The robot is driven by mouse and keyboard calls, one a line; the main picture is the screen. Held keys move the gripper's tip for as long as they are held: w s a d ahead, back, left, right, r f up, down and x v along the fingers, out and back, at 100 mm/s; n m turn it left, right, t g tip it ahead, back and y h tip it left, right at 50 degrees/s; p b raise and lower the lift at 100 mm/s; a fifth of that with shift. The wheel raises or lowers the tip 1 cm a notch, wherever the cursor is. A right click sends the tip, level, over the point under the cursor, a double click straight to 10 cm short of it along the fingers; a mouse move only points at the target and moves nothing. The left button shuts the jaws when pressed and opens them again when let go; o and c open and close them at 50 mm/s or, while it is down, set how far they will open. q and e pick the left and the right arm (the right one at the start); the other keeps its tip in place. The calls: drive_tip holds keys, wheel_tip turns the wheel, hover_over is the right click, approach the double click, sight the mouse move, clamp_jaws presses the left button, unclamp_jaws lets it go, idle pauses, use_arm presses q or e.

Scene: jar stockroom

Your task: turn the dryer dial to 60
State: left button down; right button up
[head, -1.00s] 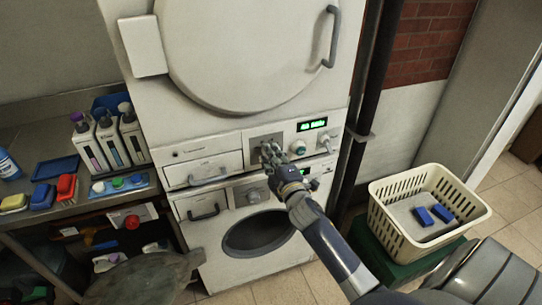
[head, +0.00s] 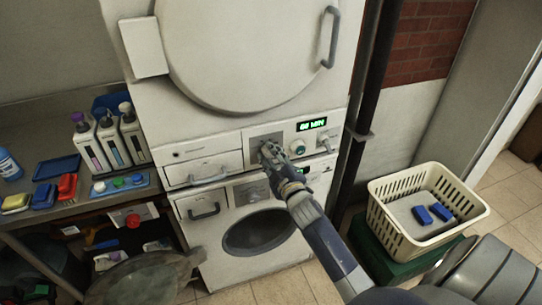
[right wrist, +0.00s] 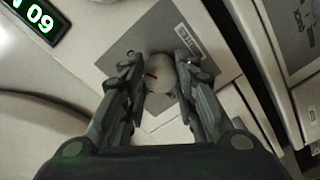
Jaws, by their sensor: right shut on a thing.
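The dryer (head: 240,50) is the upper white machine with a big round door. My right gripper (right wrist: 160,75) is shut on the dial, one finger on each side. In the head view my right gripper (head: 268,152) covers the dial on the control panel. The green display (head: 312,124) reads 60 MIN; it also shows upside down in the right wrist view (right wrist: 38,16). My left gripper is not in view.
A second knob (head: 301,146) sits right of the dial. A washer (head: 255,232) stands below. At left, a bench holds bottles (head: 109,140) and brushes (head: 67,187). A cream basket (head: 385,212) with blue blocks stands at right, beyond a dark pipe (head: 368,90).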

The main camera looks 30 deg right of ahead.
drive_tip(key=o, duration=1.1)
drive_tip(key=shift+s, duration=0.1)
drive_tip(key=v, duration=1.2)
